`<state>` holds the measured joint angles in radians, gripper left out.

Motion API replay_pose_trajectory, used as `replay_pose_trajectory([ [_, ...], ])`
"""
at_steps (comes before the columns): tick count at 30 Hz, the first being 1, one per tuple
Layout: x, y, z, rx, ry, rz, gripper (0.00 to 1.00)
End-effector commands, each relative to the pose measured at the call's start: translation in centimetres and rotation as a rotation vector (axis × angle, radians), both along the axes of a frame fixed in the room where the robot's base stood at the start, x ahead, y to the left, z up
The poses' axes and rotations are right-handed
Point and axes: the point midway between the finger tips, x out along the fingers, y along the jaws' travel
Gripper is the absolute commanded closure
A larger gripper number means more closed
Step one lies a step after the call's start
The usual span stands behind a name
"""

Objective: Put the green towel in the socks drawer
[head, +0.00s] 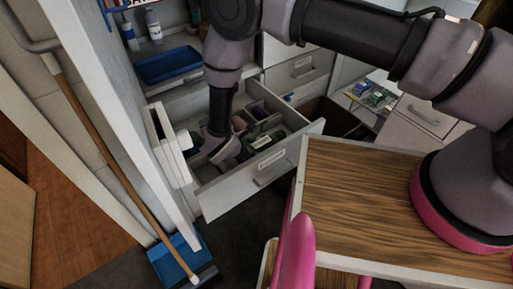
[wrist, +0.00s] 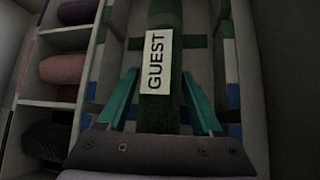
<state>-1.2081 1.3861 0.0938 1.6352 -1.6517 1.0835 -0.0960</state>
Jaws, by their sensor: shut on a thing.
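The green towel (wrist: 160,115) is a long dark-green roll with a white "GUEST" label. In the wrist view it lies between the teal fingers of my gripper (wrist: 160,78), which is shut on it. The socks drawer (head: 227,194) is pulled out, with a label and handle on its front. In the head view my gripper (head: 236,150) reaches down inside it, and the towel (head: 268,140) shows at its right. Rolled socks (wrist: 72,70) in pink, purple and dark colours fill small compartments left of the towel. Whether the towel touches the drawer floor cannot be told.
A wooden-topped surface (head: 365,195) is close on the right. A blue tray (head: 168,65) sits on a shelf behind. A broom (head: 115,145) and blue dustpan (head: 180,262) stand at the left.

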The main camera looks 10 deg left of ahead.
Motion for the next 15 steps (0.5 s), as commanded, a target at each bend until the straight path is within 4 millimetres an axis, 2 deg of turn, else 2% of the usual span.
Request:
replay_pose_trajectory([
  [3, 0.00, -0.02, -0.32, 0.000, 0.000, 0.000, 1.00],
  [4, 0.00, -0.01, -0.26, 0.000, 0.000, 0.000, 0.21],
  [5, 0.00, -0.01, -0.26, 0.000, 0.000, 0.000, 0.10],
  [6, 0.00, -0.02, -0.25, 0.000, 0.000, 0.000, 0.03],
  [15, 0.00, -0.03, -0.03, 0.000, 0.001, -0.001, 0.03],
])
